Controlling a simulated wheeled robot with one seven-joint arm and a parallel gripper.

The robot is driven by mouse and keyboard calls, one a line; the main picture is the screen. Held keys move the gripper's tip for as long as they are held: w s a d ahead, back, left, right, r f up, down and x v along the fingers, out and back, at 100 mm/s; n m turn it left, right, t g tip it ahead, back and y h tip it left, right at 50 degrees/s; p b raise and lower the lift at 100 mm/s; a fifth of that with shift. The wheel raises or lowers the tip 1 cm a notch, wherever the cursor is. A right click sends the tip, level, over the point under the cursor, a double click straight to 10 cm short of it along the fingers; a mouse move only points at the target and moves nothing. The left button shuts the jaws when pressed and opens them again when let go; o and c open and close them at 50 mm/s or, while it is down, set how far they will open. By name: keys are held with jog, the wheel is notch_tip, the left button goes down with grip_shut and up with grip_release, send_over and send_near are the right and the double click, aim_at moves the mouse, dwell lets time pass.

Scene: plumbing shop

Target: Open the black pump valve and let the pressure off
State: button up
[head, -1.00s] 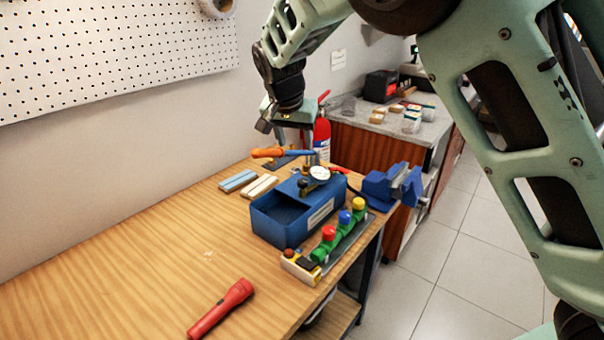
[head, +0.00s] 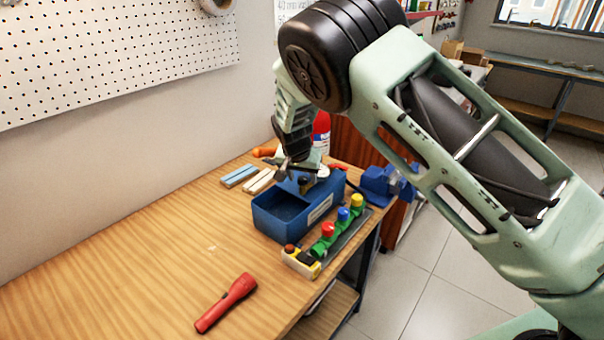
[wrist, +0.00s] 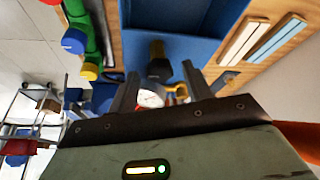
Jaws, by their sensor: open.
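The blue test pump (head: 285,225) stands on the wooden bench, with an open trough and a round white gauge (head: 323,171). The gauge also shows in the wrist view (wrist: 150,98). The black pump valve (wrist: 158,68) is a dark knob on a brass-coloured stem at the trough's end. My gripper (wrist: 160,76) is open, its two fingers either side of the knob in the picture. Whether they touch it I cannot tell. In the head view my gripper (head: 290,170) is low over the pump and partly hides the valve area. The orange lever grip (head: 264,152) is behind it.
A manifold with red, blue and yellow caps (head: 343,222) lies along the pump's right side. A blue vise (head: 382,186) is at the bench edge. Pale blue and cream strips (head: 258,182) lie behind. A red torch (head: 226,303) lies in front; the bench's left is clear.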

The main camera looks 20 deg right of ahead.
jog(key=c, duration=1)
jog(key=shift+o, duration=0.2)
jog(key=shift+f+n+b, duration=0.1)
jog(key=shift+n+b, duration=0.2)
jog(key=shift+b, duration=0.1)
jog(key=n+b, duration=0.1)
jog(key=n+y+b, duration=0.1)
jog(key=shift+d+f+n+b, duration=0.1)
jog(key=shift+d+n+b, duration=0.1)
jog(key=shift+n+b, duration=0.1)
jog(key=n+y+b, duration=0.1)
jog(key=n, duration=0.1)
jog(key=n+y+b, duration=0.1)
jog(key=n+b, duration=0.1)
jog(key=shift+d+n+t, duration=0.2)
jog(key=shift+n+t, duration=0.1)
jog(key=shift+t, duration=0.1)
jog(key=n+y+b, duration=0.1)
jog(key=n, duration=0.2)
jog(key=shift+d, duration=0.1)
jog(key=n, duration=0.2)
jog(key=n+g+y, duration=0.1)
jog(key=n, duration=0.1)
jog(key=shift+r+n+g+y, duration=0.2)
jog(key=shift+n+g+y, duration=0.1)
jog(key=shift+n, duration=0.3)
